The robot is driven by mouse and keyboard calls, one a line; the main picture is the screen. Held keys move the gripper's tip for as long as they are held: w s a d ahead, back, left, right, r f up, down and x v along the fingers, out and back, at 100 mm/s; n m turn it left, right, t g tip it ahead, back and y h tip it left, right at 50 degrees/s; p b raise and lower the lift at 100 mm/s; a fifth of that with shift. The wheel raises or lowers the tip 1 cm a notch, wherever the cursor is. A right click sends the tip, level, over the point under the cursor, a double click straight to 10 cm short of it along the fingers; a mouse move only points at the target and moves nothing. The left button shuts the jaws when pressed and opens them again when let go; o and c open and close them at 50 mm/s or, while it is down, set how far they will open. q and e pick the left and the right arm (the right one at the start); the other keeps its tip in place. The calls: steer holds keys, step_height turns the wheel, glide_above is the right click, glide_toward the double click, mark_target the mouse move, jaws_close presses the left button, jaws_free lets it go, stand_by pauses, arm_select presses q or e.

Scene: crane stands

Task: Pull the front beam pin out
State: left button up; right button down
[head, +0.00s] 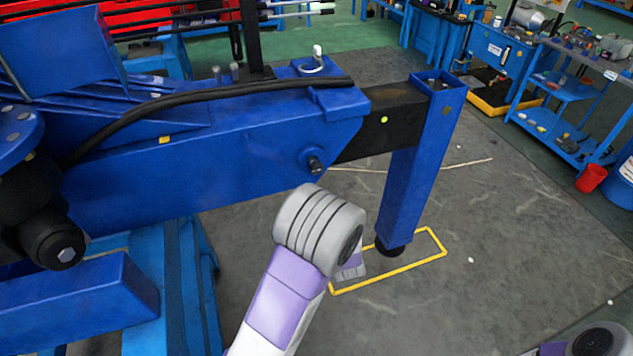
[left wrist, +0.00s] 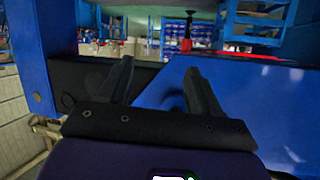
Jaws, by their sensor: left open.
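The blue outer beam (head: 230,160) runs across the head view, with a black inner beam (head: 385,122) coming out of its right end to a blue leg (head: 432,150). A dark pin (head: 314,164) sticks out from the beam's near side close to that end. A light-handled pin with a ring (head: 317,58) stands on top of the beam. In the left wrist view my left gripper (left wrist: 158,68) is open and empty, its fingers facing the black beam (left wrist: 85,78) and blue beam (left wrist: 240,95). In the head view my left wrist is below the side pin and mostly hides the gripper.
A black hose (head: 200,97) lies along the beam's top. The leg's foot stands inside a yellow floor outline (head: 405,268). Blue benches, a shelf (head: 565,95) and a red bin (head: 591,178) are at the right.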

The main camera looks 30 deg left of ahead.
mark_target(317, 169)
arm_select(q)
step_height(317, 169, up, 10)
steer(key=a+r+n+y+b, duration=0.1)
steer(key=a+n+y+b, duration=0.25)
steer(key=y, duration=0.25)
steer(key=shift+n, duration=0.25)
steer(key=x, duration=0.4)
steer(key=b+x, duration=0.1)
steer(key=x, duration=0.1)
steer(key=shift+w+f, duration=0.3)
steer(key=shift+w, duration=0.15)
